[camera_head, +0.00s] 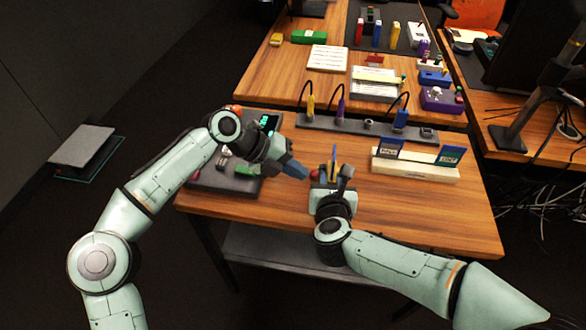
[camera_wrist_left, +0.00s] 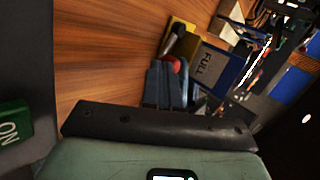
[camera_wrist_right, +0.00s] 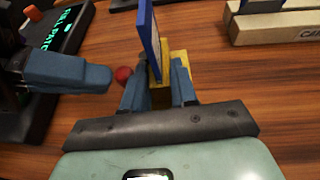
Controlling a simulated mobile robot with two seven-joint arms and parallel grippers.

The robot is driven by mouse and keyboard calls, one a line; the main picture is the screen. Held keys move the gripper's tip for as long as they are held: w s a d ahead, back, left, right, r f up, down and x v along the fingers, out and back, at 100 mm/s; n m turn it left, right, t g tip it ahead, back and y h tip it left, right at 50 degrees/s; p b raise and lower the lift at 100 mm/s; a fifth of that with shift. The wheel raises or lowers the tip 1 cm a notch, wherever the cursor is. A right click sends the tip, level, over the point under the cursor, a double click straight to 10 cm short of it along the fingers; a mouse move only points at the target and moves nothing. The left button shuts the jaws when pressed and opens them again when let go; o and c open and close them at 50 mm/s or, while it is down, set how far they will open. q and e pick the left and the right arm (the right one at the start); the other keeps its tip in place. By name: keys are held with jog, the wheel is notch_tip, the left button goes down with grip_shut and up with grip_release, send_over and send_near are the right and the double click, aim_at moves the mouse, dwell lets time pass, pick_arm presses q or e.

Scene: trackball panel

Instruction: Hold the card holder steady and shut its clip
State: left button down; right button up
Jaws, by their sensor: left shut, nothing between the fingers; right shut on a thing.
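The card holder is a small yellow stand with a blue card marked FULL (camera_wrist_left: 212,66). Its yellow part shows in the right wrist view (camera_wrist_right: 180,62) and the left wrist view (camera_wrist_left: 186,34). My right gripper (camera_wrist_right: 160,92) is shut on the holder, and its fingers partly hide the base. A red ball knob (camera_wrist_right: 123,74) sticks out beside the holder; a grey bar shows near it in the left wrist view. My left gripper (camera_head: 303,172) is shut and empty, its tips right beside the knob. I cannot tell whether they touch it.
A cream card rack (camera_head: 415,168) with blue cards stands to the right. A dark strip (camera_head: 350,129) with cables lies behind. A dark trackball panel (camera_head: 215,180) lies left under my left arm. The table is clear at front right.

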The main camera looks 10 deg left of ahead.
pick_arm(q)
jog(key=shift+s+d+n+t+y, duration=0.2)
jog(key=shift+s+d+n+t, duration=0.1)
jog(key=shift+n+t, duration=0.25)
jog(key=shift+s+d+n+t+y, duration=0.2)
jog(key=shift+s+d+n+t, duration=0.1)
jog(key=shift+n+t, duration=0.2)
jog(key=shift+s+d, duration=0.25)
jog(key=shift+d, duration=0.1)
jog(key=shift+d+r, duration=0.15)
jog(key=shift+d, duration=0.05)
dwell(0.3)
